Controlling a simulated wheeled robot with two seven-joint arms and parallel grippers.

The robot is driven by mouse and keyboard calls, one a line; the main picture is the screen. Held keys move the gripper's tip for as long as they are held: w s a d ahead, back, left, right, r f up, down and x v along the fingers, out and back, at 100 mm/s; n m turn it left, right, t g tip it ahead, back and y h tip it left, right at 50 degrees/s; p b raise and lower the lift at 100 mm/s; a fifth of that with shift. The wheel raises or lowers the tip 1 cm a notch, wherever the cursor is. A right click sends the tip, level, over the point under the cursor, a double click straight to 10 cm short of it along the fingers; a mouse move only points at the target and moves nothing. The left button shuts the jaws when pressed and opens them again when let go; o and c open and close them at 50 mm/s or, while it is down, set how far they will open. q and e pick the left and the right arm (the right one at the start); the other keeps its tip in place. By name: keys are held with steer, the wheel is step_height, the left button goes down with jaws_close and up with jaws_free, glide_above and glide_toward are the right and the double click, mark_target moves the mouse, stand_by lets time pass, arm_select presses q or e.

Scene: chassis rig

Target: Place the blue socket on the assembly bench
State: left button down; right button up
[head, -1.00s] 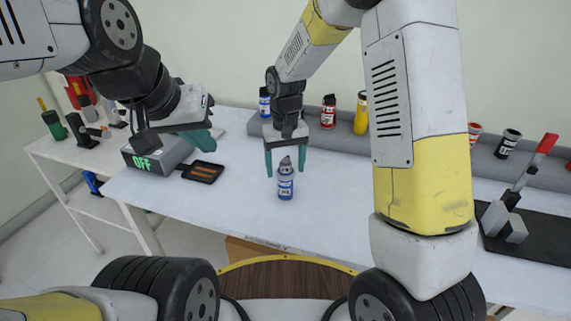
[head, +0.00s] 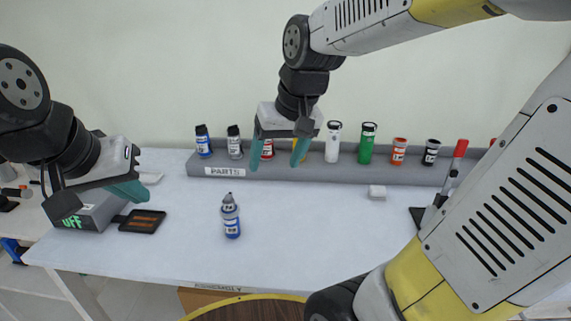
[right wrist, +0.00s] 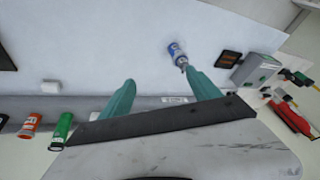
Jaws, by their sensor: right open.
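A blue-banded can-like piece with a grey pointed top, which looks like the blue socket (head: 231,218), stands upright on the assembly bench (head: 300,225). It also shows in the right wrist view (right wrist: 177,51), beyond the tip of one finger. My right gripper (head: 278,154) is open and empty, raised above and behind this piece, in front of the parts rack. Its fingers are spread in the right wrist view (right wrist: 158,86). My left gripper (head: 127,190) hangs at the left by the grey box; its finger gap is hidden.
A grey parts rack (head: 230,171) along the back holds several coloured cans, including another blue one (head: 203,142). A grey box reading OFF (head: 92,211) and a dark pad (head: 143,221) lie left. A red-handled lever (head: 455,165) stands right. The bench middle is mostly clear.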

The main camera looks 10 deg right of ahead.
steer(key=s+d+r+t, duration=0.1)
steer(key=s+d+t, duration=0.1)
steer(key=s, duration=0.5)
steer(key=shift+s+d+m, duration=0.3)
steer(key=shift+d+m, duration=0.1)
steer(key=shift+d, duration=0.1)
